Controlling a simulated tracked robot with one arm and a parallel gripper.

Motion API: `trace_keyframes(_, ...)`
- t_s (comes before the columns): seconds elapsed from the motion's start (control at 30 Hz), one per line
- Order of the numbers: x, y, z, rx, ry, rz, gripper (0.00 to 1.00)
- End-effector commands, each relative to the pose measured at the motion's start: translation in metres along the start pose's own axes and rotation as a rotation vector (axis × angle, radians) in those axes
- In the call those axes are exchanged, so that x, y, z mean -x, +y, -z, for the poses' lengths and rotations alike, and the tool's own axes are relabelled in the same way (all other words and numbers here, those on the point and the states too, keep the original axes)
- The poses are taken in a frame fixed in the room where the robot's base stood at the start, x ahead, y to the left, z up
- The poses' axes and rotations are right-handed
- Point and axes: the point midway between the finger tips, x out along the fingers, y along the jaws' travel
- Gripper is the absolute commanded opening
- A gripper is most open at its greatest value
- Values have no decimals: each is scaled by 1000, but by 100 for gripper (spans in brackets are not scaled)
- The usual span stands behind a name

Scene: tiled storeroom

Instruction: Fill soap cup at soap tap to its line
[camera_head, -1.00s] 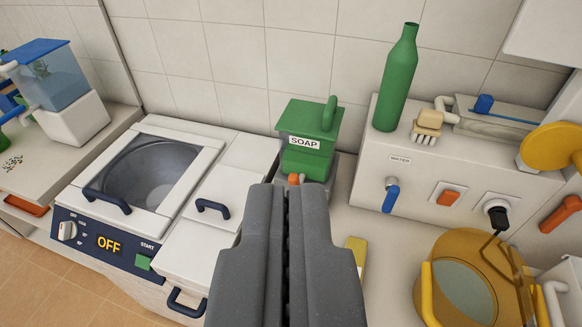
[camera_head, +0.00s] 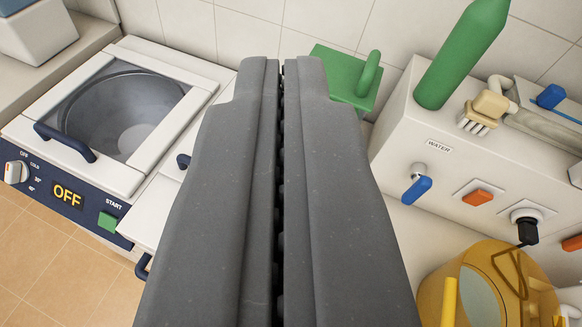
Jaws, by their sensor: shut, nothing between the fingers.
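The green soap dispenser (camera_head: 345,75) stands against the tiled wall, mostly behind my gripper; its lid and handle show to the right of the fingers. Its label and orange tap are hidden behind the fingers. My gripper (camera_head: 282,68) is shut with nothing between the fingers and points toward the dispenser. Whether it touches the dispenser I cannot tell. I cannot make out a soap cup in this view; the area below the tap is covered by my gripper.
A washer with a round drum (camera_head: 150,110) and an OFF display (camera_head: 67,195) stands left. Right is a white water unit (camera_head: 400,110) with a blue tap (camera_head: 417,188), a green bottle (camera_head: 462,55) and a brush (camera_head: 487,108) on top. An amber tub (camera_head: 440,290) stands front right.

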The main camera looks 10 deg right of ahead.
Motion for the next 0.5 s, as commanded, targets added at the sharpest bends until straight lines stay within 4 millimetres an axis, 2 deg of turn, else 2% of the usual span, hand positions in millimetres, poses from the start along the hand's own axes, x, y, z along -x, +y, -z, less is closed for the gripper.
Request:
trace_keyframes(0.03,-32,-24,-42,64,-15,11,0)
trace_keyframes(0.1,-69,-52,-87,167,-12,11,0)
trace_keyframes(0.2,-114,-79,-156,325,-3,-23,0)
trace_keyframes(0.3,-147,-89,-223,502,6,-97,0)
trace_keyframes(0.4,-168,-85,-283,704,15,-206,0)
trace_keyframes(0.5,-174,-71,-325,914,29,-335,0)
